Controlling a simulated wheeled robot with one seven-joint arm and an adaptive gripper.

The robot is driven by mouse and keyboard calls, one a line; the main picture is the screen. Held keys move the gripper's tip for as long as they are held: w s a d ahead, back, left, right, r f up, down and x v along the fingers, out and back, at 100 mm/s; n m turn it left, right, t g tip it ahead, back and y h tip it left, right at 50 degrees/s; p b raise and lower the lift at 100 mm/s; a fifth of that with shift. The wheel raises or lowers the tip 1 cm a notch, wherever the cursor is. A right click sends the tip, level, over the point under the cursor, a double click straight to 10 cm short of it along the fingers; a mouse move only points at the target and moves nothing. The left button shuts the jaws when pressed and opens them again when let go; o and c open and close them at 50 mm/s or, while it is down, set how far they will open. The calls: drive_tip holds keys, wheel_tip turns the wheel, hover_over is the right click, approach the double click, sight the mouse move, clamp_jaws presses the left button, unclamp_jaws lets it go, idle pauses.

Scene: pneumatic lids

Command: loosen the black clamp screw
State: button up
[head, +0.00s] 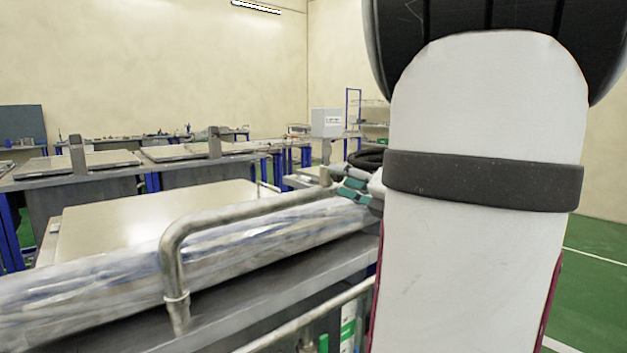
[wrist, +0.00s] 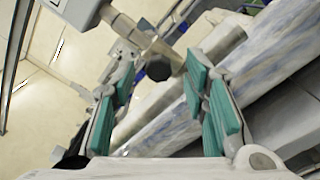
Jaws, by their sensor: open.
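In the wrist view a round black knob (wrist: 158,68), which looks like the black clamp screw, sits at the end of a beige-grey bar (wrist: 130,32). My gripper (wrist: 160,78) is open, with teal pads on either side of the knob's line in this view. Its fingers look apart from the knob, though the depth is hard to judge. In the head view my gripper (head: 357,190) shows only in part beside the far end of the bent metal rail, behind my arm. I cannot make out the screw there.
The bent metal rail (head: 245,210) runs above a plastic-wrapped roll (head: 90,278) along the near bench edge. A flat light panel (head: 150,212) lies behind it. Other benches stand further back. Green floor (head: 595,285) is clear at the right.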

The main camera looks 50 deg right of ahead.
drive_tip(key=v, duration=1.1)
drive_tip(key=shift+a, duration=0.2)
